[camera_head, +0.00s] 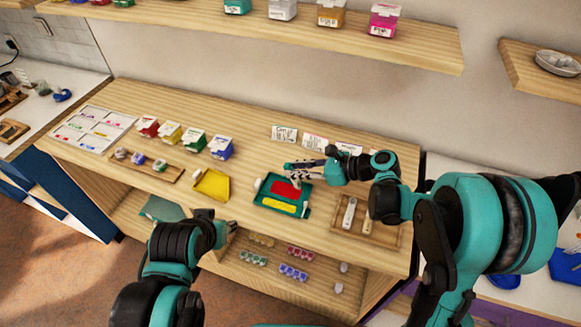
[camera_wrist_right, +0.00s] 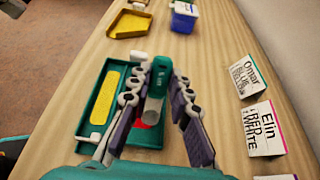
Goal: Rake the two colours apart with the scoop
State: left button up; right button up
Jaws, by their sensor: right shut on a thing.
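A teal tray (camera_head: 263,201) lies on the wooden bench and holds a red patch of beads (camera_head: 288,189) and a yellow patch (camera_head: 278,206). In the right wrist view the yellow patch (camera_wrist_right: 105,97) is a separate strip at the left; the red is mostly hidden under the scoop and fingers. My right gripper (camera_head: 298,175) is over the tray's far side, shut on the scoop (camera_wrist_right: 153,108), which has a teal top and a pale, clear body. Whether it touches the beads is hard to tell. My left gripper (camera_head: 230,228) is by the bench's front edge; its jaws are unclear.
A yellow tray (camera_head: 211,184) stands left of the teal tray. A wooden tray with tools (camera_head: 365,222) is at its right. Name cards (camera_head: 285,133) and small coloured boxes (camera_head: 220,147) line the back. A shelf (camera_head: 300,28) hangs above.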

jog(key=shift+s+a, duration=0.3)
jog(key=shift+s, duration=0.6)
jog(key=shift+s+a, duration=0.3)
jog(key=shift+s, duration=0.55)
jog(key=shift+w+d+b, duration=0.3)
jog(key=shift+w, duration=0.6)
jog(key=shift+w+a, duration=0.3)
jog(key=shift+a, duration=0.7)
jog(key=shift+w+a, duration=0.3)
jog(key=shift+a, duration=0.75)
jog(key=shift+w+a, duration=0.3)
jog(key=shift+a, duration=0.7)
jog(key=shift+s+d+b, duration=0.1)
jog(key=shift+s+d, duration=0.25)
jog(key=shift+d, duration=0.75)
jog(key=shift+s+d+b, duration=0.15)
jog(key=shift+s+d, duration=0.15)
jog(key=shift+d, duration=0.85)
jog(key=shift+s+d+b, duration=0.1)
jog(key=shift+s+d, duration=0.25)
jog(key=shift+d, duration=0.75)
jog(key=shift+r+p, duration=1.85)
jog(key=shift+r, duration=0.65)
jog(key=shift+a, duration=0.1)
